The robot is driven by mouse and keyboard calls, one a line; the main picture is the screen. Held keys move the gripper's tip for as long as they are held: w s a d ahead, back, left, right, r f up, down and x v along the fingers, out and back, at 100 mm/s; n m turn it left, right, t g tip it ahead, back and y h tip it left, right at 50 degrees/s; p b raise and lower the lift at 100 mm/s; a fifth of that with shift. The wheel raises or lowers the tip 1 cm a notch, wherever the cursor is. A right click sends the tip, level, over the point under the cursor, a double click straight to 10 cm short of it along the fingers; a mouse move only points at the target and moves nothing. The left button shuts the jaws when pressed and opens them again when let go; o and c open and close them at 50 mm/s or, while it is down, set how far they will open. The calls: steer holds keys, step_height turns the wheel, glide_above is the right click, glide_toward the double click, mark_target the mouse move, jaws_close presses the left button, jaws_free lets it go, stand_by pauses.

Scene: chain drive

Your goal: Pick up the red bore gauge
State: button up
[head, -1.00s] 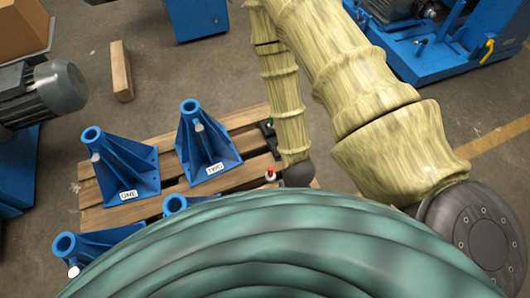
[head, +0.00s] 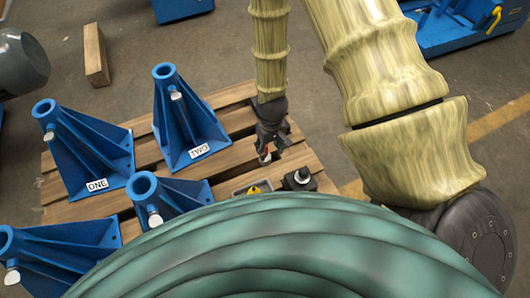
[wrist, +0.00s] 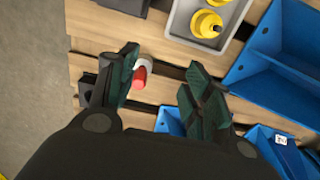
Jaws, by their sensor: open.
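The red bore gauge (wrist: 139,77) is a small red cylinder with a pale grey-white end, lying over the wooden pallet in the wrist view. It sits in the gap between my fingers, close beside the left finger; I cannot tell whether they touch or how far below the fingertips it is. My gripper (wrist: 160,82) is open and points down at the pallet. In the head view, my gripper (head: 270,140) hangs above the pallet's right part, with the gauge (head: 264,156) showing small and partly covered at its fingers.
Blue stands marked ONE (head: 90,150) and TWO (head: 185,120) rise left of my gripper on the pallet (head: 240,118). A black block with a knob (head: 302,180) lies nearby. A grey tray (wrist: 180,22) holding yellow parts is at the top of the wrist view.

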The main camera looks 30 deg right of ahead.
steer(key=w+f+b, duration=0.1)
steer(key=w+b, duration=0.1)
steer(key=b, duration=0.1)
steer(key=w+d+f+b, duration=0.1)
steer(key=w+f+b, duration=0.1)
steer(key=w+b, duration=0.1)
steer(key=w+d+f+b, duration=0.1)
steer(key=w+f+b, duration=0.1)
steer(key=b, duration=0.2)
steer(key=shift+w+d, duration=0.15)
steer(key=shift+w, duration=0.05)
steer(key=shift+w+d+b, duration=0.25)
steer(key=shift+w+b, duration=0.35)
steer(key=shift+b, duration=0.1)
steer(key=shift+f+b, duration=1.25)
steer(key=shift+f, duration=1.55)
steer(key=shift+s+a+f+b, duration=0.1)
steer(key=shift+f+b, duration=0.85)
steer(key=shift+f, duration=0.35)
steer(key=shift+s+a+f+b, duration=0.1)
steer(key=shift+f+b, duration=0.85)
steer(key=shift+f, duration=0.3)
steer(key=shift+r, duration=0.1)
jaws_close()
